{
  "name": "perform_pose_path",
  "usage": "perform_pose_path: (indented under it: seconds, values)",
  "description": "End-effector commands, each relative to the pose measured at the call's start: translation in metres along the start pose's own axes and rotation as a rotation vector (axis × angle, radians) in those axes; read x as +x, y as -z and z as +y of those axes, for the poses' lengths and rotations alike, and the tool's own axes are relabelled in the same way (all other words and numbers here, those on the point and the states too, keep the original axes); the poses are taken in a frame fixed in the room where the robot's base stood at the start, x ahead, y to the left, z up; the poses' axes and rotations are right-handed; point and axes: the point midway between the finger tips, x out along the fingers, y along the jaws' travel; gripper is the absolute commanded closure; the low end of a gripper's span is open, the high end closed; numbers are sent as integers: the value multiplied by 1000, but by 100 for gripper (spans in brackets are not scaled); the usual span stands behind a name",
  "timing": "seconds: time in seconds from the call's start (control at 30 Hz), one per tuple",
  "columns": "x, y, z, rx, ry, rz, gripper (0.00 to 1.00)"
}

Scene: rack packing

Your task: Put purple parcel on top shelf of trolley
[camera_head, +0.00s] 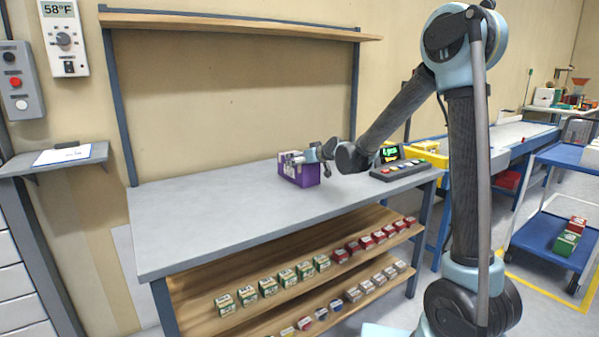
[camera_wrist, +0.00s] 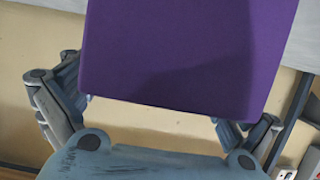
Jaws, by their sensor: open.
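The purple parcel (camera_head: 305,176) sits on the grey workbench top, with a white label visible on its upper part. It also fills the upper middle of the wrist view (camera_wrist: 180,60). My gripper (camera_head: 318,154) is at the parcel's right side. In the wrist view its open fingers (camera_wrist: 155,115) are spread left and right of the parcel's near edge, and no grip shows. The blue trolley (camera_head: 545,232) stands at the far right, cut by the frame edge. Its top shelf (camera_head: 568,156) is partly visible, with a white item (camera_head: 591,155) at its right.
The bench top (camera_head: 215,215) is mostly clear left of the parcel. A button panel with a display (camera_head: 400,168) lies to the right. Several small boxes line the wooden shelves below (camera_head: 225,304). Red and green boxes (camera_head: 567,242) sit on the trolley's lower shelf.

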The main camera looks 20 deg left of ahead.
Motion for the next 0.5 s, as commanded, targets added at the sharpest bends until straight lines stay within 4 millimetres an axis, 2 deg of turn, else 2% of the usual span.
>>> perform_pose_path:
  seconds: [0.13,0.37,0.4,0.5]
  values:
    - [8,0,0,-1,0,0,2]
    - [8,0,0,-1,0,0,2]
    - [8,0,0,-1,0,0,4]
    - [8,0,0,-1,0,0,27]
